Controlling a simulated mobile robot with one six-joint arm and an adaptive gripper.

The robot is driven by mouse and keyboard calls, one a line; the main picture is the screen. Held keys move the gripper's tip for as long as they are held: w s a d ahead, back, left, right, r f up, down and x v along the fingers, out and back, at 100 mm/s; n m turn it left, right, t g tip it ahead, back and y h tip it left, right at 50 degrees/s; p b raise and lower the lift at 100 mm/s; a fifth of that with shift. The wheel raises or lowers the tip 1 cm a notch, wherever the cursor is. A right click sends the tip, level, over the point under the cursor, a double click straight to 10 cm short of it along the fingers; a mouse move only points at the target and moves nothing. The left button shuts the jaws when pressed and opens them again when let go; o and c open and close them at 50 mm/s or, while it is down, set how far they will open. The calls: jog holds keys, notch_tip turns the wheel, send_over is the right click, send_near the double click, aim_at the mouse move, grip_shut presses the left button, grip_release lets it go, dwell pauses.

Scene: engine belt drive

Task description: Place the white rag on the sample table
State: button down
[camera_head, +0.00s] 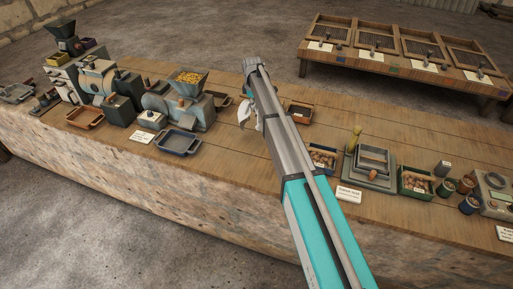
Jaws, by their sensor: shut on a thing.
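The white rag (244,114) hangs as a small crumpled piece just left of my arm's far end, over the long wooden table (232,155). My gripper (249,104) is shut on it, but the fingers are mostly hidden behind my arm. A second, low wooden table (318,58) with several framed mesh trays and white labels stands at the back right, apart from my gripper. I cannot tell from the picture which of the two is the sample table.
On the long table, left of my gripper, stand a hopper (190,82) of yellow grains, grey machines and a blue tray (178,143). To the right are boxes of brown pieces (415,182) and a grey press (371,165). Concrete floor (225,38) lies behind.

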jog(key=w+n, duration=0.4)
jog(key=n, duration=0.1)
jog(key=b, duration=1.5)
send_near(260, 158)
notch_tip(260, 158, down, 6)
jog(key=shift+a+f, duration=0.1)
jog(key=shift+f, duration=0.05)
jog(key=shift+c, duration=2)
grip_release()
jog(key=shift+w, duration=0.1)
jog(key=shift+p, duration=0.3)
jog(key=shift+s+r+p, duration=0.3)
jog(key=shift+r+p, duration=0.45)
jog(key=shift+r, duration=0.05)
jog(key=shift+s+r+p, duration=0.3)
jog(key=shift+r+p, duration=0.45)
